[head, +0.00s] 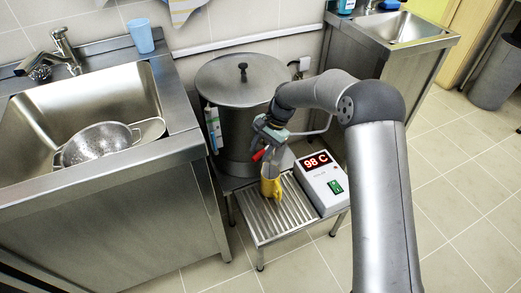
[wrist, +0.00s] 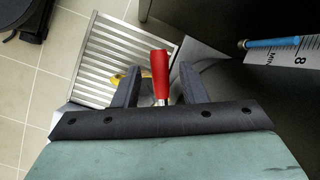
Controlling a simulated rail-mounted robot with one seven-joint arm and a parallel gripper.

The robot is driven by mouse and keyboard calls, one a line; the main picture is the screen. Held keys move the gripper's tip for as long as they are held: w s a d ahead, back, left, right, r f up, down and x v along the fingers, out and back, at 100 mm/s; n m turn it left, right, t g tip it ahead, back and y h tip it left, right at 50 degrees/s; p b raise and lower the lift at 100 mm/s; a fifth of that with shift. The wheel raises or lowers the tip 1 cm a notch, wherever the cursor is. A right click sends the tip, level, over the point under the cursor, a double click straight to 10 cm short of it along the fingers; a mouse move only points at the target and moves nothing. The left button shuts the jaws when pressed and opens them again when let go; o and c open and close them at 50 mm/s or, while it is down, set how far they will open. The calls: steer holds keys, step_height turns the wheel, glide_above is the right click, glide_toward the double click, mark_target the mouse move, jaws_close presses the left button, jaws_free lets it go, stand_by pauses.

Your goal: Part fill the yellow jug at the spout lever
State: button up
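The yellow jug (head: 271,187) stands upright on the slatted drip tray (head: 268,222), in front of the large steel stockpot (head: 235,125). In the wrist view only a bit of yellow (wrist: 121,79) shows behind a finger. The red spout lever (head: 260,154) sits above the jug; it also shows in the wrist view (wrist: 160,75). My gripper (head: 266,140) is at the lever, with one finger on each side of it. In the wrist view my gripper (wrist: 159,88) is open, with gaps beside the lever. The spout outlet and the jug's contents cannot be made out.
A white control box (head: 323,185) reading 98 C, with a green switch, stands right of the jug. A sink with a colander (head: 97,145) and a blue cup (head: 141,36) are at left. A thermometer-like scale (wrist: 285,50) shows on the pot. Another sink (head: 405,28) stands behind.

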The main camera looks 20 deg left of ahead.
steer(key=p+v, duration=0.2)
steer(key=v, duration=1.5)
stand_by(6.3)
